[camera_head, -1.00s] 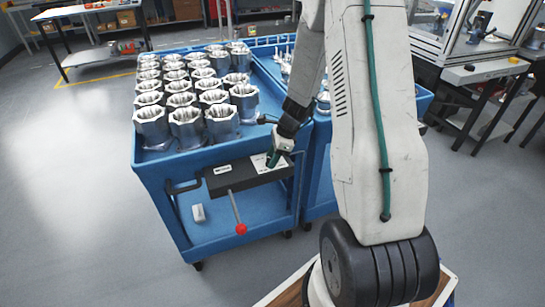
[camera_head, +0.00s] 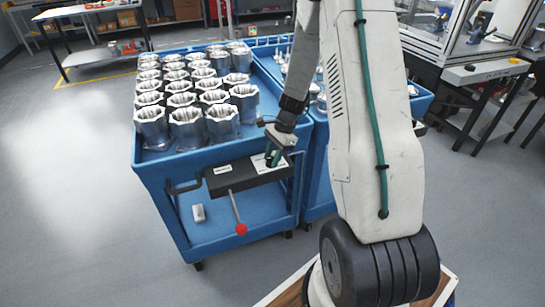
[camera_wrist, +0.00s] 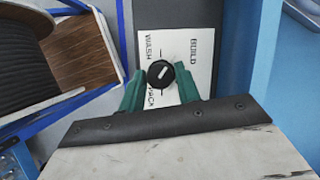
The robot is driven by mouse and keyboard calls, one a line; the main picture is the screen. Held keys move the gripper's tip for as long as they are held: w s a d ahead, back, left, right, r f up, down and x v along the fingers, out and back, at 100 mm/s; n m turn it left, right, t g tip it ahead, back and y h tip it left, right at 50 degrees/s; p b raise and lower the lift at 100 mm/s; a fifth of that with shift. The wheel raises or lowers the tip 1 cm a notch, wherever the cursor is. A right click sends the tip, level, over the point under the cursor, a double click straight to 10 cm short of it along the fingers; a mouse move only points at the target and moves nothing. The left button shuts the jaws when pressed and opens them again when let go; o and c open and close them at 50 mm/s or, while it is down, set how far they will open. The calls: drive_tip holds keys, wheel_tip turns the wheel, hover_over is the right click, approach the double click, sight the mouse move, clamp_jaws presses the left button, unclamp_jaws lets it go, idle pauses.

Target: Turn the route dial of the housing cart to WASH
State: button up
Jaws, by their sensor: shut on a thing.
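The route dial (camera_wrist: 161,73) is a small round black knob with a white mark on a white label plate (camera_wrist: 181,51). The plate reads WASH at upper left, BUILD at upper right and a partly hidden word, seemingly PACK, below. The dial's white mark slants toward the upper right, on the BUILD side. My gripper (camera_wrist: 162,79) has its green fingers shut on the dial from both sides. In the head view my gripper (camera_head: 272,158) points down at the label on the dark box of the blue housing cart (camera_head: 150,172); the dial is hidden there.
Several metal housings (camera_head: 187,128) stand on the cart top. A lever with a red ball (camera_head: 241,229) sticks out below the box. A second blue cart (camera_head: 318,160) stands close at right. Grey floor is clear at left.

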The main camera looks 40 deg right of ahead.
drive_tip(key=n+g, duration=0.1)
drive_tip(key=n, duration=0.2)
drive_tip(key=n+g, duration=0.1)
drive_tip(key=n, duration=0.2)
drive_tip(key=shift+w+n+g+h, duration=0.2)
drive_tip(key=shift+n+g+h, duration=0.1)
idle(0.5)
drive_tip(key=o, duration=1)
drive_tip(key=shift+c, duration=0.2)
drive_tip(key=v, duration=0.8)
drive_tip(key=shift+a+f, duration=0.1)
